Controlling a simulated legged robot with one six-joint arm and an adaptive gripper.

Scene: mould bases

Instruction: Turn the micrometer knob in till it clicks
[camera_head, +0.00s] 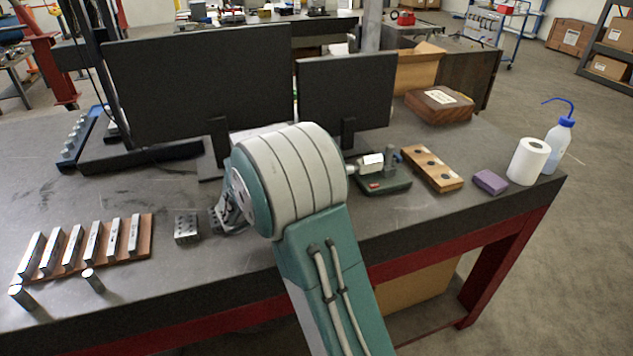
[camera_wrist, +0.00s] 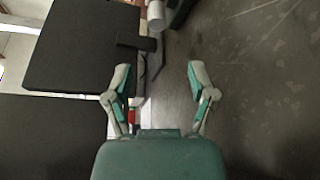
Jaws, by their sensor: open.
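The micrometer (camera_head: 372,161) sits on a dark green stand (camera_head: 384,184) on the bench, right of my arm in the head view. In the wrist view, a pale cylinder (camera_wrist: 155,14), seemingly the knob, shows at the top edge beside a dark green part of the stand. My gripper (camera_wrist: 158,78) is open, its two fingers wide apart with nothing held between them. The knob lies beyond the fingertips, apart from them.
Two dark panels (camera_head: 200,80) (camera_head: 347,92) stand behind. A wooden block with holes (camera_head: 432,168), purple block (camera_head: 490,182), paper roll (camera_head: 527,161) and wash bottle (camera_head: 558,145) are right. Several metal bars on a wooden board (camera_head: 145,238) and a metal block (camera_head: 187,229) are left.

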